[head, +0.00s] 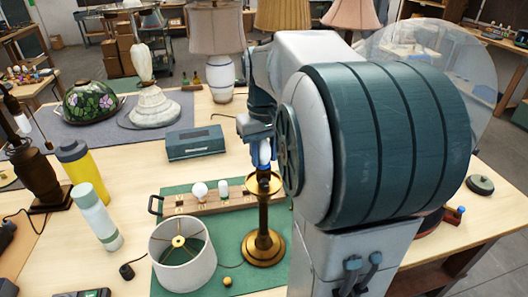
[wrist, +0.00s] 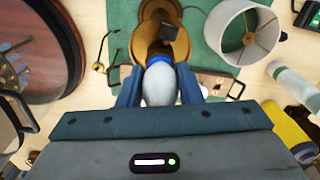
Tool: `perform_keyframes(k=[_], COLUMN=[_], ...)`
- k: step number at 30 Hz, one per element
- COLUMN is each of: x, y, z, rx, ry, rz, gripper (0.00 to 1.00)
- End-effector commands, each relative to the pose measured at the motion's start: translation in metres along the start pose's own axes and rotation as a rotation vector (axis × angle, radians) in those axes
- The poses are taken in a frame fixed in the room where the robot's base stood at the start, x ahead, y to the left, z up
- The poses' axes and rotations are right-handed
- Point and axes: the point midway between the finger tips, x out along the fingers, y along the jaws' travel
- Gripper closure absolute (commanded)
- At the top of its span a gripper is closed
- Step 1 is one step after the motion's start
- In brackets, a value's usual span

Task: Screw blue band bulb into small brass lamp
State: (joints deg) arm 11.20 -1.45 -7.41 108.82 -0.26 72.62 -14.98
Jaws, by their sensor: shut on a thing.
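The small brass lamp (head: 264,226) stands upright on a green mat, with a round base and a dish-like top. My gripper (head: 262,150) is shut on the blue band bulb (head: 265,153) right above the lamp's top. In the wrist view the white bulb (wrist: 160,84) sits between the blue fingers (wrist: 160,92), its blue band toward the lamp (wrist: 158,15). I cannot tell whether the bulb touches the socket.
A wooden bulb rack (head: 231,202) with a round and a smaller bulb stands behind the mat's front area. A white drum shade (head: 183,255) stands left of the lamp. A teal box (head: 194,143), a yellow bottle (head: 82,170) and a pale bottle (head: 97,217) are further left.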

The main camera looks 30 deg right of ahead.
Motion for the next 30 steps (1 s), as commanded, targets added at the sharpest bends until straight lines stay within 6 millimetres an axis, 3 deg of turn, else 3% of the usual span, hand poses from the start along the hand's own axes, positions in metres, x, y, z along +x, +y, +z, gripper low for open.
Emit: perform_keyframes(k=[15,30], x=[0.0000,-0.0001], y=[-0.0013,-0.0014], z=[-0.0007,-0.0008], rx=[0.541,0.653], ry=[0.001,0.001], rz=[0.000,0.000], gripper=[0.91,0.91])
